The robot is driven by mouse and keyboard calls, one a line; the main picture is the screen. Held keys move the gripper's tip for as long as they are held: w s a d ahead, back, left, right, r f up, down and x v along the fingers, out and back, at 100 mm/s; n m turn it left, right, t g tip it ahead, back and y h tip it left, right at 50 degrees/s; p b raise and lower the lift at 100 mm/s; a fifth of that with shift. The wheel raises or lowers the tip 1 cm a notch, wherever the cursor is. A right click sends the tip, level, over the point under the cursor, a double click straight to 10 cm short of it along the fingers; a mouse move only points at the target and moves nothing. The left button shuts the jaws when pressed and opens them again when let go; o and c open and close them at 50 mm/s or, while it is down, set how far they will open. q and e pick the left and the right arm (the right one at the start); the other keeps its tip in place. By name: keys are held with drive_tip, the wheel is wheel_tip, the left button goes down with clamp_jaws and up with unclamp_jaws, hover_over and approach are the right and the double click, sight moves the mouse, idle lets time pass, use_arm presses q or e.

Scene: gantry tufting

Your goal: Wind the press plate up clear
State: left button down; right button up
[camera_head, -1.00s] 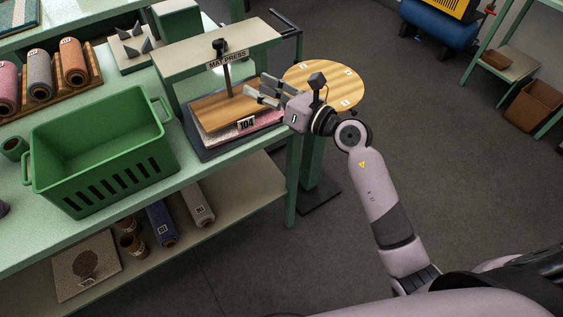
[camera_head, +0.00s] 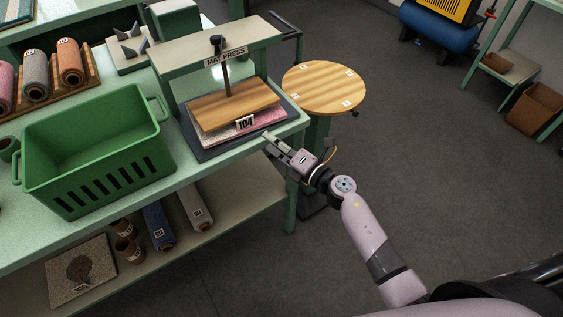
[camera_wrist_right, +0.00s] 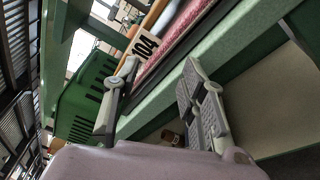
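The mat press (camera_head: 226,58) stands on the green bench, with a dark screw and cross handle (camera_head: 217,42) through its top beam. Its wooden press plate (camera_head: 235,104) lies below the beam over a pink and grey mat (camera_head: 262,121) tagged 104; I cannot tell whether plate and mat touch. My right gripper (camera_head: 270,143) is at the bench's front edge, in front of the mat and apart from the handle. In the right wrist view its fingers (camera_wrist_right: 160,65) are spread and empty, with the 104 tag (camera_wrist_right: 145,45) beyond them. My left gripper is not in view.
A green basket (camera_head: 98,160) stands left of the press. A round wooden table (camera_head: 323,90) stands to its right.

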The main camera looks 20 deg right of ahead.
wheel_tip(320, 180, down, 7)
drive_tip(key=s+d+m+h, duration=0.1)
drive_tip(key=m, duration=0.2)
drive_tip(key=shift+d+m+h+b, duration=0.25)
drive_tip(key=shift+m+h+b, duration=0.05)
drive_tip(key=shift+m+b, duration=0.1)
drive_tip(key=shift+c, duration=0.3)
